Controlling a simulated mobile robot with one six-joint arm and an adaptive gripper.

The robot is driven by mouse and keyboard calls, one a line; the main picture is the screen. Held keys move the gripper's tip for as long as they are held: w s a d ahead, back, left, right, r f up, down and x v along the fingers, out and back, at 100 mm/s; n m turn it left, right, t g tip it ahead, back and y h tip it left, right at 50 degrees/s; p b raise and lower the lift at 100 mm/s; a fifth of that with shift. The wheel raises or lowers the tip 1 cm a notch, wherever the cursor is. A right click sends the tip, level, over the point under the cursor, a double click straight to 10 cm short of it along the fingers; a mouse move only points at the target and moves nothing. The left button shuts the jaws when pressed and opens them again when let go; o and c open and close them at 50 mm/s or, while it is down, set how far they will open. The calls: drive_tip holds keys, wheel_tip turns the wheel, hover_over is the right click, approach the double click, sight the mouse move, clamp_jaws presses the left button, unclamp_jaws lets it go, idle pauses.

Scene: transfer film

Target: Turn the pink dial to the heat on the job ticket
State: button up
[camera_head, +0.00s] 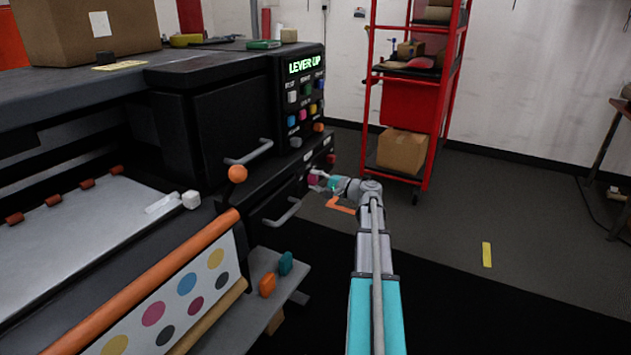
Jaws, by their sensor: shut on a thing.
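The pink dial (313,180) is on the lower front panel of the black machine, small and partly covered by my gripper. My gripper (318,177) is at the panel, its fingers shut on the pink dial. The dial's pointer and any scale are too small to read. The machine's display (304,65) reads "LEVER UP" in green. I cannot make out a job ticket for certain; a yellowish slip (119,65) lies on the machine's top, its writing unreadable.
An orange-knobbed lever (238,173) and a grey handle (283,212) stick out left of my gripper. Coloured buttons (303,115) sit above. A shelf with an orange block (267,285) and a teal block (286,263) is below. A red rack (412,105) stands behind; floor at right is open.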

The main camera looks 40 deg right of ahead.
drive_tip(key=n, duration=0.5)
drive_tip(key=shift+n, duration=0.3)
drive_tip(key=n, duration=0.5)
drive_tip(key=shift+n, duration=0.4)
drive_tip(key=o, duration=1.1)
drive_tip(key=shift+o, duration=0.2)
drive_tip(key=shift+s, duration=0.1)
drive_tip(key=v, duration=1.1)
drive_tip(key=shift+s, duration=0.4)
drive_tip(key=shift+d, duration=0.1)
